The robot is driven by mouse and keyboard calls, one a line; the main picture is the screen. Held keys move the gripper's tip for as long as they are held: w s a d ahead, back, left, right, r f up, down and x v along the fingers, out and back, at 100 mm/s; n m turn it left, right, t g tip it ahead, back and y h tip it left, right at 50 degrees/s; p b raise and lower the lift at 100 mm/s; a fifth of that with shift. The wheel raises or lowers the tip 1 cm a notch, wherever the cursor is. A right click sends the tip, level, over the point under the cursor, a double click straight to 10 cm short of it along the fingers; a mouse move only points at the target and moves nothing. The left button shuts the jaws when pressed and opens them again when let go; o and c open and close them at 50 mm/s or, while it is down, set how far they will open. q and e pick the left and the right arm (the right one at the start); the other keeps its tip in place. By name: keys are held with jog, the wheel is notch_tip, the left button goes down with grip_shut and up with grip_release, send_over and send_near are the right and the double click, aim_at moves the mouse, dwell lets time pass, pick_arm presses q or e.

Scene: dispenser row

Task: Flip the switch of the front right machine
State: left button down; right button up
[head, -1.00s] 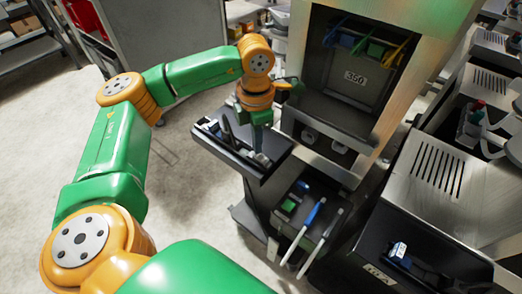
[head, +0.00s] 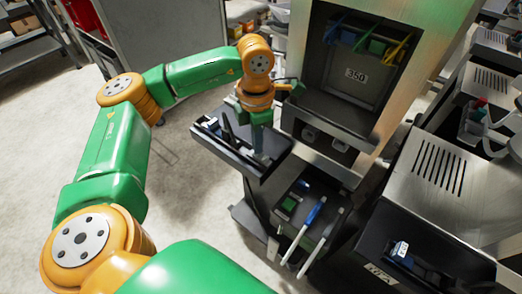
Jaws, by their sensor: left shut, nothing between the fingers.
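My left gripper (head: 262,156) points down at the small black side tray (head: 222,150) of the machine labelled 350. It is shut with nothing between its fingers; whether it touches the tray I cannot tell. The labelled machine (head: 357,74) has a dark open bay. To its right stands a lower metal-topped machine (head: 440,165) with vent slots. A small blue and white part (head: 400,250) sits in that machine's dark front recess; I cannot tell if it is the switch. My right gripper is not in view.
More machines (head: 488,85) stand at the upper right. The concrete floor (head: 190,190) at left is clear. A grey cabinet (head: 150,40) stands behind.

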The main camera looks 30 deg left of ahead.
pick_arm(q)
jog(key=shift+f+b, duration=0.5)
jog(key=shift+f, duration=0.1)
jog(key=shift+s+r, duration=0.1)
notch_tip(320, 180, up, 7)
jog(key=p, duration=0.6)
dwell(0.5)
